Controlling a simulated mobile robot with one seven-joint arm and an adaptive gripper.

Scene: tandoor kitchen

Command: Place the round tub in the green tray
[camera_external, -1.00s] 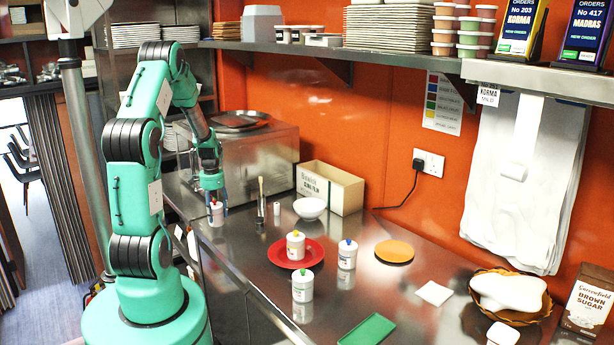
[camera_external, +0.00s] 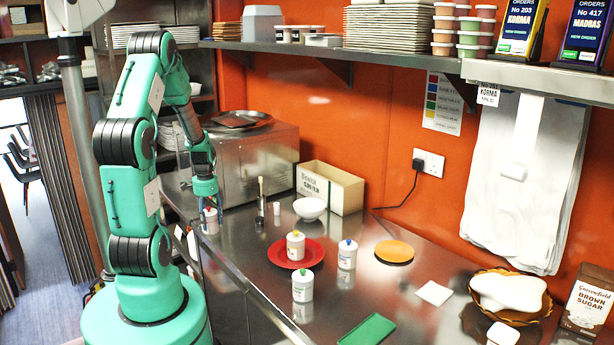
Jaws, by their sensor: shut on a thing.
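My gripper (camera_external: 208,207) is at the left of the steel counter, by its front edge. It is shut on a small whitish round tub (camera_external: 210,225) with a reddish top. The fingers partly cover the tub, and I cannot tell whether it touches the counter. The green tray (camera_external: 367,331) lies flat and empty at the bottom of the view, far to the right of my gripper.
Similar white tubs stand between: a yellow-topped one (camera_external: 295,246) on a red plate (camera_external: 277,254), a blue-topped one (camera_external: 347,256) and a green-topped one (camera_external: 302,287).

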